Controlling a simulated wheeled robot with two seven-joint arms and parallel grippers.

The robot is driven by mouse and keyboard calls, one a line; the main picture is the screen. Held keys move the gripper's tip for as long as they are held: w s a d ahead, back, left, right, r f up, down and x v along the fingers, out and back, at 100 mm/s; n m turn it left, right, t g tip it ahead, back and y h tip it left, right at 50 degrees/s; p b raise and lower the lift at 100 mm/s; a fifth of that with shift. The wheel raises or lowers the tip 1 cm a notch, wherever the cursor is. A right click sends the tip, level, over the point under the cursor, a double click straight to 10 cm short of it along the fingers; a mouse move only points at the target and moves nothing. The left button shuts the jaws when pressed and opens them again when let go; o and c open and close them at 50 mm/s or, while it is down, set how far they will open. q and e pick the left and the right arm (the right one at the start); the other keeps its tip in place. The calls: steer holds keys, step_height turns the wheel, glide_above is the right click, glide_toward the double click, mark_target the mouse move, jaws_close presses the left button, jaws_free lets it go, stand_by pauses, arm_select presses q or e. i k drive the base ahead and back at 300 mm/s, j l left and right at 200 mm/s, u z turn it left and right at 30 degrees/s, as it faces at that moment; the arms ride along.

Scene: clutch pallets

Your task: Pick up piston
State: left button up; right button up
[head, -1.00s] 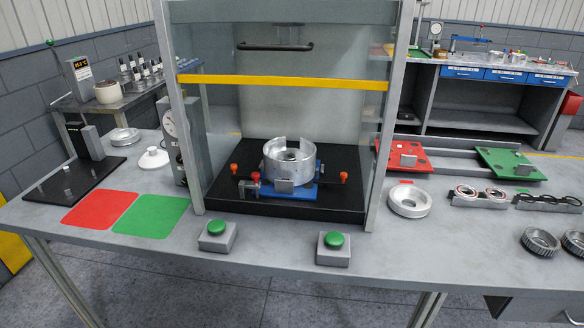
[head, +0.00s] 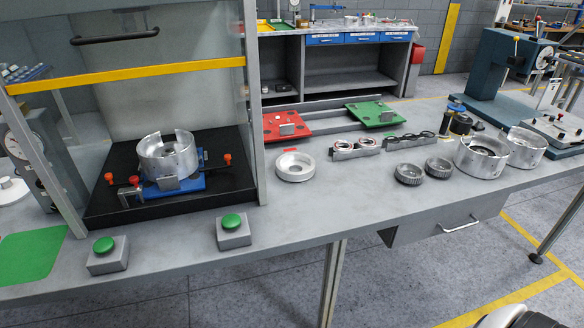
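Neither of my grippers shows in the head view. No part is labelled as the piston. A round silver ring-shaped part with a central hole (head: 295,166), which may be the piston, lies flat on the grey bench right of the press frame. A silver drum with a cut-out wall (head: 168,156) sits on a blue fixture (head: 190,185) inside the press. Two larger silver drums, one nearer (head: 482,156) and one behind it (head: 527,147), stand at the bench's right part.
Two dark toothed rings (head: 409,174) (head: 438,168) lie mid-bench. Holders with rings (head: 354,150) and dark plates (head: 409,142) stand behind them. Red (head: 288,125) and green (head: 376,115) pallets are at the back. Green buttons (head: 104,246) (head: 232,222) line the front; the bench right of them is clear.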

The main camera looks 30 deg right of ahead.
mark_target(303, 162)
steer(key=l+z, duration=0.1)
steer(key=l, duration=0.6)
steer(key=i+l, duration=0.1)
steer(key=l, duration=0.6)
steer(key=l+z, duration=0.15)
steer(key=l, duration=0.55)
